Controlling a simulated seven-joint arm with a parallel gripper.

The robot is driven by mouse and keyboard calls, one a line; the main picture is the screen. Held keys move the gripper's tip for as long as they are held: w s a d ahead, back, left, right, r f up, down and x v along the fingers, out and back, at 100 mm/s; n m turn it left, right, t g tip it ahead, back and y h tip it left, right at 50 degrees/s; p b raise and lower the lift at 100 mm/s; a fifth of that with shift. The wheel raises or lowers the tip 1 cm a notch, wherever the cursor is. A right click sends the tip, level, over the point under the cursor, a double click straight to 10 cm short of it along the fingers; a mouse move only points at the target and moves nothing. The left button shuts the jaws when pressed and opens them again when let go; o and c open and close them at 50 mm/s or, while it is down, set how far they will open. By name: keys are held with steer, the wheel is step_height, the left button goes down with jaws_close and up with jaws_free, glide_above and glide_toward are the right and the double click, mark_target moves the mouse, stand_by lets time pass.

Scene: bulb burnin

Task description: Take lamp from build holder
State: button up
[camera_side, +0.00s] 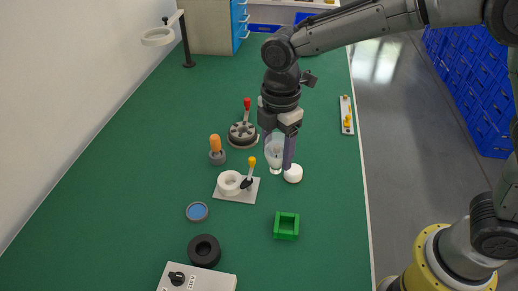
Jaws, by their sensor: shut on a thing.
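A clear glass lamp (275,153) with a pale lower end is between the fingers of my gripper (278,158), near the middle of the camera_side view. My gripper points down and is shut on the lamp, which looks upright. A white round piece (293,174) is just right of the lamp's lower end, partly behind a finger. I cannot tell whether the lamp's lower end touches the table. A grey plate with a white ring (229,183) and a yellow-handled clamp (251,168) is to the left. Which piece is the build holder is not clear.
A dark round fixture with a red lever (243,133) and an orange-handled tool (216,146) stand close left. A green square frame (286,227), blue-topped disc (197,212), black ring (204,251) and knobbed box (197,279) are nearer the camera. The green table is clear at far left.

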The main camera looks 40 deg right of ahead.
steer(key=shift+s+d+r, duration=0.2)
steer(key=shift+s+r, duration=0.15)
steer(key=shift+s, duration=0.1)
steer(key=shift+r, duration=2.15)
